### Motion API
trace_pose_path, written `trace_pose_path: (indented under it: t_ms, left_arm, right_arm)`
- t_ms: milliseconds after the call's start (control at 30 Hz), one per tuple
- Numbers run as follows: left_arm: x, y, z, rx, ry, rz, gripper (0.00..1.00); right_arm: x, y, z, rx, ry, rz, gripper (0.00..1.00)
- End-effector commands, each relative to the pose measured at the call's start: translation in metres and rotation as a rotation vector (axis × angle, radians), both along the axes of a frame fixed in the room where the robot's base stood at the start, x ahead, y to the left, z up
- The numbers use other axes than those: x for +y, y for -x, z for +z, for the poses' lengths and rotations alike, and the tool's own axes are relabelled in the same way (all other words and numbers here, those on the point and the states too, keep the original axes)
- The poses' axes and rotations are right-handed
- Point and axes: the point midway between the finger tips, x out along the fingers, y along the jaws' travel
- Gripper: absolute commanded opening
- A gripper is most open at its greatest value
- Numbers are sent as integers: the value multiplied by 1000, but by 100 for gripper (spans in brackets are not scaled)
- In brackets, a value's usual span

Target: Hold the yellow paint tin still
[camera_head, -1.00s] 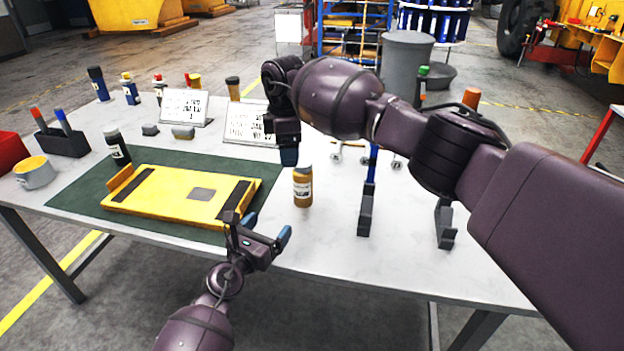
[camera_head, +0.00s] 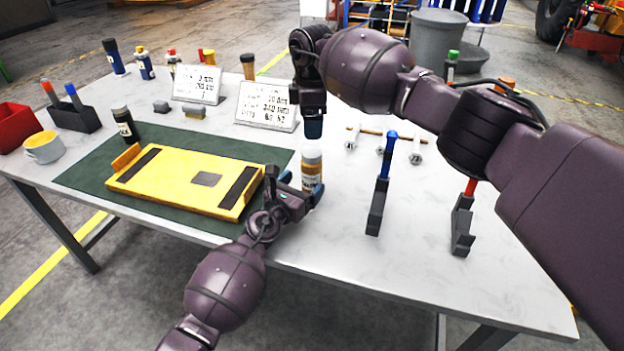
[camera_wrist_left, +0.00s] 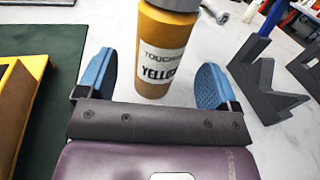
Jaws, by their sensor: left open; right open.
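The yellow paint tin (camera_head: 312,169) is an upright yellow cylinder with a grey top, standing on the white table just right of the green mat. In the left wrist view the tin (camera_wrist_left: 166,50) shows a white label reading "YELLOW". My left gripper (camera_head: 301,186) is open low at the tin, its blue fingers on either side of it; no firm contact shows. My right gripper (camera_head: 313,126) hangs pointing down just above the tin's top. Its fingers are seen edge-on, and I cannot tell whether they touch the top.
A yellow plate-like casting (camera_head: 185,182) lies on the green mat (camera_head: 90,172). Dark stands (camera_head: 377,208) with a blue-handled tool are right of the tin. The table's front right is clear.

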Motion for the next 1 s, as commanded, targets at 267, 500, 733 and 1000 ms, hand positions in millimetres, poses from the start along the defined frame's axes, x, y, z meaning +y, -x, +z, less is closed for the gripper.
trace_pose_path:
  t_ms: [267,500,733,1000]
  left_arm:
    - [-14,-24,0,2,3,3,86]
    - [-21,-38,0,1,2,3,86]
    - [-25,-43,0,0,2,1,86]
    - [-26,-44,0,0,1,1,86]
  right_arm:
    - [0,0,0,0,0,0,71]
    - [0,0,0,0,0,0,71]
    - [0,0,0,0,0,0,71]
    - [0,0,0,0,0,0,71]
